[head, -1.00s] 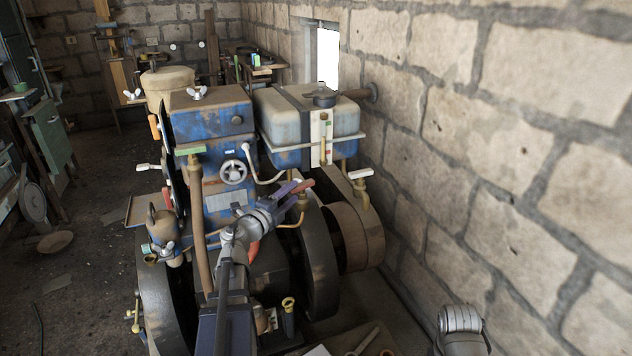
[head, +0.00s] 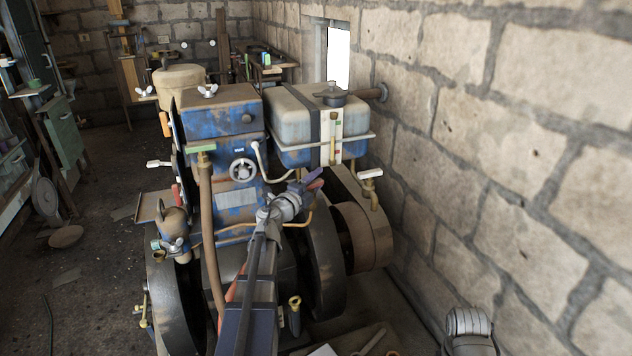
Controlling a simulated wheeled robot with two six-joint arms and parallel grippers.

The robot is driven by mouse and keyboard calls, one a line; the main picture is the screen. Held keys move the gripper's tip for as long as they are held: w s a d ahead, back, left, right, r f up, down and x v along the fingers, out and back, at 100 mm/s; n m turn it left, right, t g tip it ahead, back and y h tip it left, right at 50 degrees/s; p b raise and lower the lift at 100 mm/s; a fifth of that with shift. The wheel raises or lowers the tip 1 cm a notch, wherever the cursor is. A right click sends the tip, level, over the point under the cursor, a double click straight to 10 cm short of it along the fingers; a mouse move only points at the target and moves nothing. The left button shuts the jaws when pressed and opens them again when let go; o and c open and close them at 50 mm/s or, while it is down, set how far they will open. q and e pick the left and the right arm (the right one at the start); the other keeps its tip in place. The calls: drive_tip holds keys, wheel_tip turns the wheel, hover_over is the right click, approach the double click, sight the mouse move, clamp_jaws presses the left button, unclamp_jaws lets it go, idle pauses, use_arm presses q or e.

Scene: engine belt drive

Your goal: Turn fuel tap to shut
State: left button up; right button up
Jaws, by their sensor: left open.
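The fuel tank (head: 296,122), blue below and pale above, stands at the right of the blue engine (head: 222,125). A thin brass pipe (head: 309,212) curves down below the tank, behind my gripper. My left gripper (head: 308,183), with purple fingers, is open below the tank, at the upper end of that pipe. The fuel tap is not clear there; the gripper seems to cover it, and I cannot tell its handle position or whether the fingers touch it. A brass tap with a white handle (head: 370,174) stands farther right. My right gripper is not in view.
A large dark flywheel (head: 322,265) and a tan pulley (head: 366,236) lie below and right of my left gripper. A stone wall (head: 520,150) runs close along the right. A brown vertical pipe (head: 208,225) stands left of my arm. Open floor (head: 95,235) lies at the left.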

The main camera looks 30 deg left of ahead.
use_arm(q)
clamp_jaws()
idle(0.3)
idle(0.3)
